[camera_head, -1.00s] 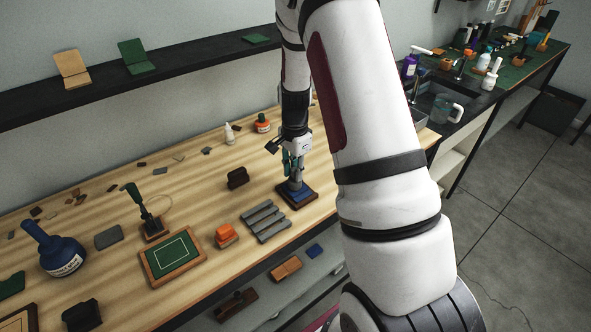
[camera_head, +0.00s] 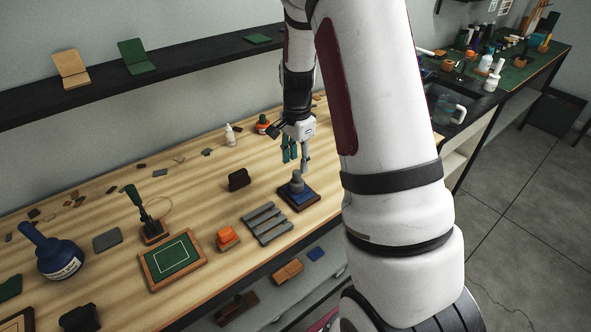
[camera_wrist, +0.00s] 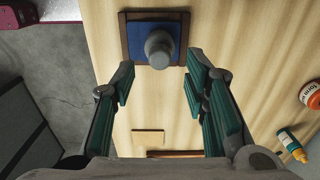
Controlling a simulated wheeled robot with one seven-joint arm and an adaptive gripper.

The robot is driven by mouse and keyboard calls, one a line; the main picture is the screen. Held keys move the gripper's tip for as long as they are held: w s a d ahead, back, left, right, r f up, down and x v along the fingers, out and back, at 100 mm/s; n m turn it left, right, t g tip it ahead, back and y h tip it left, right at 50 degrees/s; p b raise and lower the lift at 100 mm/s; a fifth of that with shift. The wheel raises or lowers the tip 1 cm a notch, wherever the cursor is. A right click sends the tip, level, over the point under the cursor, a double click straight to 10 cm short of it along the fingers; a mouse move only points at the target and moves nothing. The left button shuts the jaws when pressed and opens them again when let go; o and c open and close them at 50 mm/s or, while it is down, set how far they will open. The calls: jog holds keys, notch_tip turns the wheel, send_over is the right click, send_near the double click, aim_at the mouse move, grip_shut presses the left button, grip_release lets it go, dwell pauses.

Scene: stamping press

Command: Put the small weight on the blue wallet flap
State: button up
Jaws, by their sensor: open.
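The small weight (camera_head: 296,181), a grey knobbed piece, stands upright on the blue wallet flap (camera_head: 303,197), which lies on a dark wooden base near the table's front edge. In the wrist view the weight (camera_wrist: 158,50) is seen from above, on the blue flap (camera_wrist: 138,38), toward its edge. My gripper (camera_head: 297,154) is open and empty, above and behind the weight, apart from it. In the wrist view the teal fingers of my gripper (camera_wrist: 160,82) are spread wide with nothing between them. The weight hides part of the flap.
A grey slatted rack (camera_head: 267,223) and an orange block (camera_head: 228,238) lie left of the base. A dark holder (camera_head: 238,179) stands behind them. A white bottle (camera_head: 229,135) and an orange-capped jar (camera_head: 262,124) stand farther back. Bare table lies between.

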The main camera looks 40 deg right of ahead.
aim_at(296, 172)
jog(key=s+a+r+n+t+b, duration=0.1)
jog(key=a+r+n, duration=0.1)
jog(key=r, duration=0.5)
jog(key=s+a+r+n, duration=0.1)
jog(key=a+r, duration=0.2)
jog(key=r, duration=0.4)
jog(key=s+a+r+n+t, duration=0.2)
jog(key=s+a+r+n, duration=0.3)
jog(key=s, duration=0.4)
jog(key=s+a+r+n+t, duration=0.2)
jog(key=s+a+r+n, duration=0.3)
jog(key=s+a+n, duration=0.3)
jog(key=shift+s+n+t, duration=0.3)
jog(key=shift+s+n, duration=0.5)
jog(key=shift+s, duration=0.2)
